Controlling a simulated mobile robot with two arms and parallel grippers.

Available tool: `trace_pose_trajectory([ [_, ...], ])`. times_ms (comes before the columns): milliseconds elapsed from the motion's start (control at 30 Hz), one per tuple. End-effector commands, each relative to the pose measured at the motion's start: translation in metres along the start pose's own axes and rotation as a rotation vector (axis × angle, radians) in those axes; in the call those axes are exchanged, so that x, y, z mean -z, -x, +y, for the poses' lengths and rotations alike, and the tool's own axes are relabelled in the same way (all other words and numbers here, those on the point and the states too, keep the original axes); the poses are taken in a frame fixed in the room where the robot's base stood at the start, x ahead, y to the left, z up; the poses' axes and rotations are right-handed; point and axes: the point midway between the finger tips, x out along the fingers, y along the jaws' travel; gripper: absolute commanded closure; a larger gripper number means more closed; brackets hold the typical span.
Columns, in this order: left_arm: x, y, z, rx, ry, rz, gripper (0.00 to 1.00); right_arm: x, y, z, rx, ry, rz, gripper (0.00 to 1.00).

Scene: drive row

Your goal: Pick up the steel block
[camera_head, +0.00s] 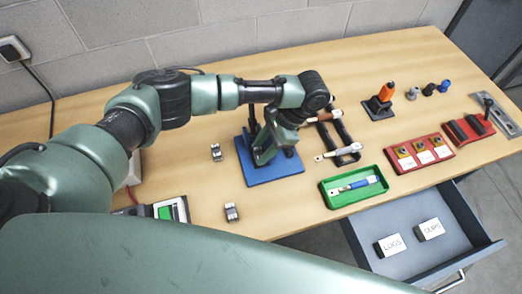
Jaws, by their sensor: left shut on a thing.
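My left arm reaches in from the left, and my left gripper (264,156) points down over a blue plate (275,175) on the workbench. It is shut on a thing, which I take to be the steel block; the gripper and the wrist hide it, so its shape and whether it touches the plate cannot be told. An upright dark post stands at the back of the blue plate, close beside the gripper. My right gripper is not in view.
Two small grey metal pieces (216,152) lie left of the plate. A green tray (327,196) holds a blue-handled tool. Red holders (428,158) stand at right. An open drawer (452,228) with labelled boxes juts from the bench front. The wall is behind.

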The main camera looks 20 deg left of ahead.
Motion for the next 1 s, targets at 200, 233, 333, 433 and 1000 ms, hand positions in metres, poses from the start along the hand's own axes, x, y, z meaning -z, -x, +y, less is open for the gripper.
trace_pose_trajectory([
  [200, -0.011, 0.019, -0.001, 0.0, 0.001, 0.002, 1.0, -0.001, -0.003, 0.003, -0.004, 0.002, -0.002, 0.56],
  [233, -0.013, 0.023, -0.001, 0.001, 0.001, 0.003, 1.0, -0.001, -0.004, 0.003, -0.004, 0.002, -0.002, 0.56],
  [333, -0.023, 0.041, -0.001, 0.002, 0.0, 0.004, 1.0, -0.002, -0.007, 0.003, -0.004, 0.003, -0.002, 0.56],
  [433, -0.038, 0.067, -0.003, 0.008, 0.002, 0.003, 1.0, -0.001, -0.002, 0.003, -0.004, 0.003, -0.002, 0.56],
  [1000, -0.095, 0.166, -0.001, 0.003, 0.002, 0.001, 1.0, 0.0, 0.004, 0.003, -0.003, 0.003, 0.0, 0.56],
])
